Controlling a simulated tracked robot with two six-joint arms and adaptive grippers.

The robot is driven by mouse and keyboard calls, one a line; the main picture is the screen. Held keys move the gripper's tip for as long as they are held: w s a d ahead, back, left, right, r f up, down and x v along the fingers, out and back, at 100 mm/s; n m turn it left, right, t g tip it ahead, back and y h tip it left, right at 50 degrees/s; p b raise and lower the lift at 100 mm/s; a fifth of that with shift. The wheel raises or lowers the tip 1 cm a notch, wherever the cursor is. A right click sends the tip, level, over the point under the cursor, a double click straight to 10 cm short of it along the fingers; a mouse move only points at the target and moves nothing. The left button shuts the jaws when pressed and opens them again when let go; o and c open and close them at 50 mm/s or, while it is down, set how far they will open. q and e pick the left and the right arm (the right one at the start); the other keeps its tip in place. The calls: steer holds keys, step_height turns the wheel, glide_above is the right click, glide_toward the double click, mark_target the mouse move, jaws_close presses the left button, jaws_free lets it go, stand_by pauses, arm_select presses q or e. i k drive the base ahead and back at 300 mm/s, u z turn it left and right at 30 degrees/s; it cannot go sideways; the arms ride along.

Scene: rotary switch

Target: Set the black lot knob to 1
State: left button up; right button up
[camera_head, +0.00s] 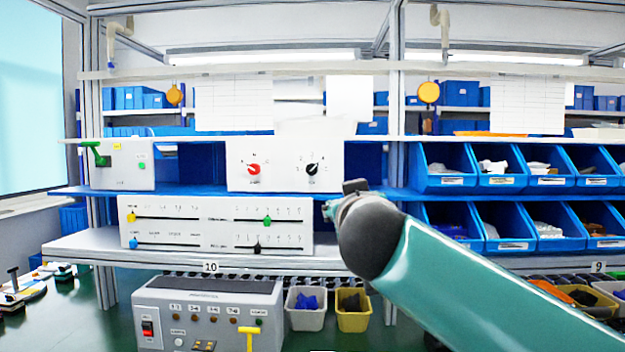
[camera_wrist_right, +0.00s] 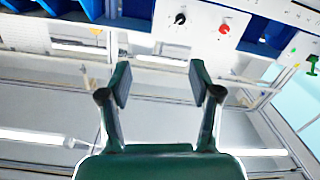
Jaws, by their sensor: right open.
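The black knob (camera_head: 311,169) is on the right half of a white panel box (camera_head: 283,181) on the blue shelf, with small marks around it. Its pointer seems to aim up and to the right; the numbers are too small to read. A red knob (camera_head: 254,169) is to its left. In the right wrist view, which is turned over, the black knob (camera_wrist_right: 180,18) and red knob (camera_wrist_right: 224,28) show beyond my right gripper (camera_wrist_right: 158,85). That gripper is open and empty, apart from the panel. In the head view my right arm hides most of it. My left gripper is not in view.
A slider panel (camera_head: 215,224) stands below the knob box. A box with a green lever (camera_head: 97,154) is at the left. Blue bins (camera_head: 443,166) fill the right shelves. A grey control box (camera_head: 207,312) stands lower down, beside small bins (camera_head: 353,310).

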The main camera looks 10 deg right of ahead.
mark_target(311, 169)
steer(key=i, duration=0.85)
